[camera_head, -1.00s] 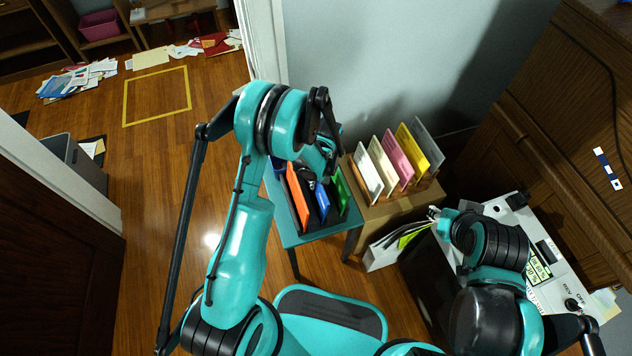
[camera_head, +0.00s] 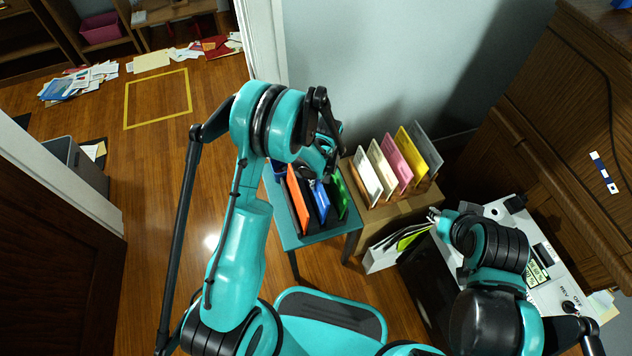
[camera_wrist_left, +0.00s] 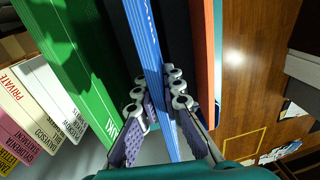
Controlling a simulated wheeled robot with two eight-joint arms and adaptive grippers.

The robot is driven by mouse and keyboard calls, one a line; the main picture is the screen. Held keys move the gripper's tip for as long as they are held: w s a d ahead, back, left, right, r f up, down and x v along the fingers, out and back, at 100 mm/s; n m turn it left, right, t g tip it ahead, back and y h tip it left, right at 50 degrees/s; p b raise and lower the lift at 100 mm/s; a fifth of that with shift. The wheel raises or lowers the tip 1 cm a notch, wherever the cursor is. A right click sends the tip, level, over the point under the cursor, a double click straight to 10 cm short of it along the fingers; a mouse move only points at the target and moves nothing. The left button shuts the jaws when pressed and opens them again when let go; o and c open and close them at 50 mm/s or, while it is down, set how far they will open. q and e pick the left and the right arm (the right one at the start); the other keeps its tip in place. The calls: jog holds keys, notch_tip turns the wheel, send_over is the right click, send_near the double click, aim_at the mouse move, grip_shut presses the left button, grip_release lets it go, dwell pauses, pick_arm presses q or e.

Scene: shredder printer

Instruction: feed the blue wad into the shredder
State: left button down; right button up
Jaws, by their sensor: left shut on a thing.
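The blue wad (camera_head: 321,198) is a thin, flat, upright blue slab in a black rack on the small teal table, between an orange one (camera_head: 298,199) and a green one (camera_head: 339,190). My left gripper (camera_wrist_left: 162,92) is shut on it; in the left wrist view the blue wad (camera_wrist_left: 158,75) runs between the two fingers. In the head view my left arm hides part of the grip. The shredder (camera_head: 548,297) is the light machine marked REV and OFF at the right, partly hidden by my right arm. My right gripper (camera_head: 437,217) shows only in part.
A wooden stand (camera_head: 392,208) beside the teal table (camera_head: 345,225) holds several labelled coloured slabs. A white box of papers (camera_head: 388,255) sits on the floor near the shredder. A dark wooden cabinet (camera_head: 560,140) stands at the right. Papers lie along the far floor.

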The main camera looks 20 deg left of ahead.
pick_arm(q)
notch_tip(320, 180, up, 10)
jog(key=p, duration=0.5)
